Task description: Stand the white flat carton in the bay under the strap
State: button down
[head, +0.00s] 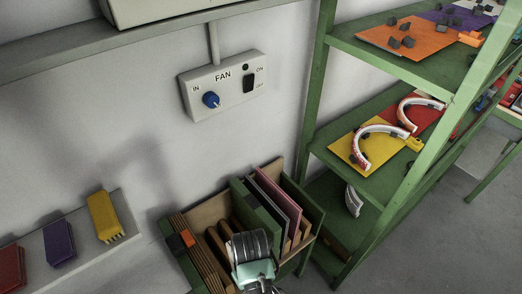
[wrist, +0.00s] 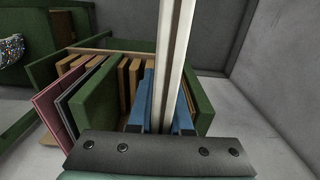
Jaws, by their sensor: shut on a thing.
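The white flat carton (wrist: 175,50) stands on edge between the blue fingers of my gripper (wrist: 163,105) in the wrist view. My gripper is shut on it, and the carton runs up out of the top of that view. The rack with the bays (wrist: 97,110) is behind the carton and to its left, with green dividers and wooden slats. In the head view, my arm end (head: 254,262) is over the front of the rack (head: 318,218) and hides part of it; I cannot make out the carton there. I cannot clearly identify the strap in either view.
Pink and dark panels (head: 276,197) stand in the rack's right part. An orange and black piece (head: 186,238) lies at its left. A green shelf unit (head: 325,120) rises close on the right. A ledge (head: 85,250) with colored blocks is on the left.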

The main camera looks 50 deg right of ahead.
jog(key=w+b, duration=0.1)
jog(key=w, duration=0.2)
jog(key=w+d+b, duration=0.1)
jog(key=w, duration=0.1)
jog(key=shift+w+d, duration=0.2)
jog(key=shift+w, duration=0.2)
jog(key=shift+r, duration=0.1)
jog(key=w+d+b, duration=0.2)
jog(key=w+b, duration=0.5)
jog(key=w, duration=0.2)
jog(key=shift+w+d, duration=0.2)
jog(key=shift+w, duration=0.1)
